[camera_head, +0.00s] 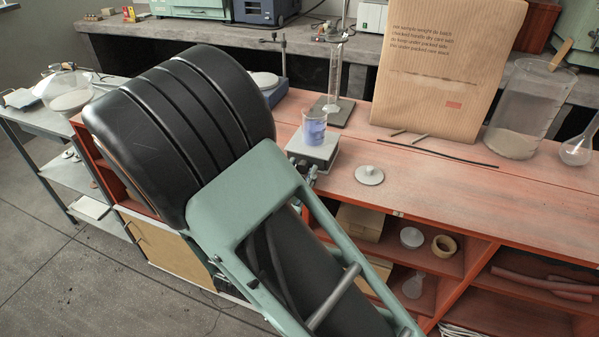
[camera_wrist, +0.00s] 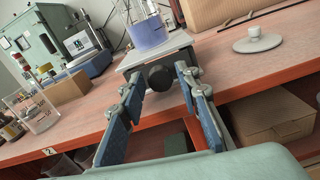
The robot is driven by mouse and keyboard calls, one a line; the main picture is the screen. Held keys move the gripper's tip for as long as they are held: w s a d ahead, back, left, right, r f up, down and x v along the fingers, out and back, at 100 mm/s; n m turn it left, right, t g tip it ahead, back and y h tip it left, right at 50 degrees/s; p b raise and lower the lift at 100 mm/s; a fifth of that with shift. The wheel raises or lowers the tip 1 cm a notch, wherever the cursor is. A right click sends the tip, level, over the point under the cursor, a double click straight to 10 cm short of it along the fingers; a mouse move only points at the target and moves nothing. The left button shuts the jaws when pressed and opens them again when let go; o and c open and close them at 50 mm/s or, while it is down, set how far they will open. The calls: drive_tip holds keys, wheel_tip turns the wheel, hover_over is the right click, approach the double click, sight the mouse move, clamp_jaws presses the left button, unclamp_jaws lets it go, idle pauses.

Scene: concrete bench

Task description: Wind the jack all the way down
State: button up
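The jack (camera_head: 318,156) is a low grey platform near the front edge of the red bench top. A glass beaker with blue liquid (camera_head: 313,127) stands on it. In the wrist view, the jack's plate (camera_wrist: 152,58) bears the beaker (camera_wrist: 147,33), and a round black knob (camera_wrist: 160,77) faces me from the jack's front. My gripper (camera_wrist: 159,81) is open, with one blue-padded finger on each side of the knob. I see gaps beside the knob; whether the tips reach past its face is unclear. In the head view my arm hides most of the gripper and the knob.
A white lidded dish (camera_head: 369,175) sits right of the jack. A dark rod (camera_head: 452,157) lies behind it, before a large cardboard panel (camera_head: 446,65). A stand with a glass cylinder (camera_head: 334,80) is close behind the jack. Open red shelves (camera_head: 470,262) lie below the bench edge.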

clamp_jaws()
drive_tip(key=n+p, duration=0.2)
drive_tip(key=shift+r+p, duration=0.25)
drive_tip(key=shift+p, duration=0.15)
drive_tip(key=shift+f+n+p, duration=0.1)
drive_tip(key=shift+n+p, duration=0.75)
drive_tip(key=shift+n, duration=0.05)
drive_tip(key=shift+f+n, duration=0.2)
drive_tip(key=shift+n, duration=0.3)
drive_tip(key=shift+o, duration=2)
unclamp_jaws()
drive_tip(key=v, duration=1.2)
